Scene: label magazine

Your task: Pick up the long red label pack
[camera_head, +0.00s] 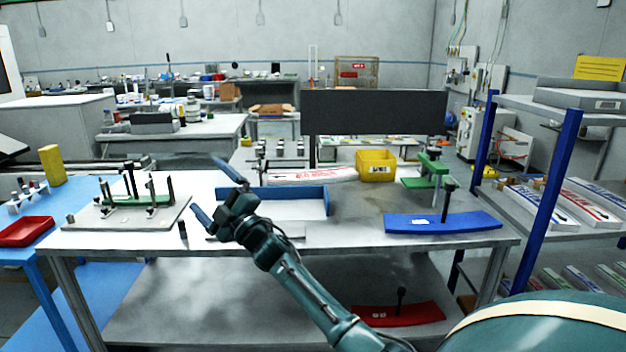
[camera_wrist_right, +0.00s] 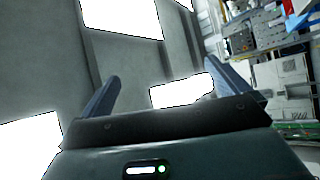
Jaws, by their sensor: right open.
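A long white pack with red lettering (camera_head: 312,175) lies at the back of the central table, left of a yellow bin. Another long white pack with red print (camera_head: 590,206) lies on the right shelf among similar packs; I cannot tell which one the task names. My right gripper (camera_head: 205,184) is open and empty above the table, in front of the blue-edged tray and apart from both packs. In the right wrist view my right gripper (camera_wrist_right: 172,86) shows two spread fingers with nothing between them. My left gripper is not in view.
The blue-edged tray (camera_head: 325,203), yellow bin (camera_head: 376,160), blue stand (camera_head: 440,223) and green fixture (camera_head: 428,172) occupy the central table (camera_head: 350,236). A dark panel (camera_head: 372,112) rises behind. A blue shelf post (camera_head: 558,170) stands before the right shelf.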

